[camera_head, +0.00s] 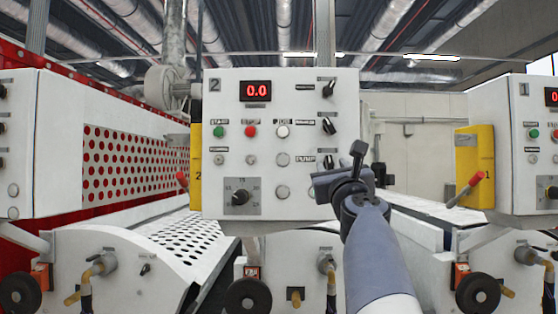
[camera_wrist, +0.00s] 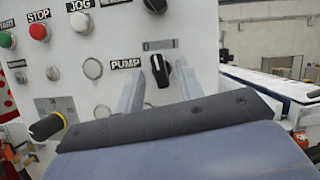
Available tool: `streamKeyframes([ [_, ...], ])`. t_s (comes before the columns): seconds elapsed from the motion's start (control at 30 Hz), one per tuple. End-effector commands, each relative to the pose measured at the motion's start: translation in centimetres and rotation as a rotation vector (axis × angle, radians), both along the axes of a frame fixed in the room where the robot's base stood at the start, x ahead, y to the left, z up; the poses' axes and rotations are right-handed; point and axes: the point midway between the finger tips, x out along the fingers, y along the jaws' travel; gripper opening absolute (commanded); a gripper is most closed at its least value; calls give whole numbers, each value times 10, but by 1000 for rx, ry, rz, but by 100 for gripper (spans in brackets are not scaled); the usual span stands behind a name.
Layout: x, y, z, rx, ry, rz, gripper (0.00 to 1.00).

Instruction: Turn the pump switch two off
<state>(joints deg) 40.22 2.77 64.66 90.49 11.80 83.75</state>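The pump switch is a black rotary knob (camera_wrist: 160,69) on panel two, right of the PUMP label (camera_wrist: 125,64). In the wrist view its upper end leans left, below a small 0/I scale plate (camera_wrist: 160,45). My gripper (camera_wrist: 172,76) is open, with one grey finger low on each side of the knob. I cannot tell whether either finger touches it. In the head view my gripper (camera_head: 347,178) is at the lower right of control panel two (camera_head: 222,185), and the pump knob is barely visible above it.
Another black selector knob (camera_head: 328,126) sits just above the pump switch. A red stop button (camera_head: 251,131), a green button (camera_head: 219,131) and a dial (camera_head: 240,197) are on the left. Machine one's panel (camera_head: 510,165) stands at the right.

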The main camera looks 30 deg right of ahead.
Motion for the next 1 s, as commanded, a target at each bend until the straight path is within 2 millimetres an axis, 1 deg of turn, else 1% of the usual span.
streamKeyframes([
  [0.03, 5, -3, 3, 1, 1, 1, 35],
  [0.2, 12, -6, 5, 1, 0, 0, 35],
  [0.47, 12, -6, 5, 0, 0, 0, 35],
  [0.57, 12, -6, 5, 0, 0, 0, 29],
  [0.9, 12, -6, 5, 0, 0, 0, 1],
  [1.0, 12, -6, 5, 0, 0, 0, 0],
])
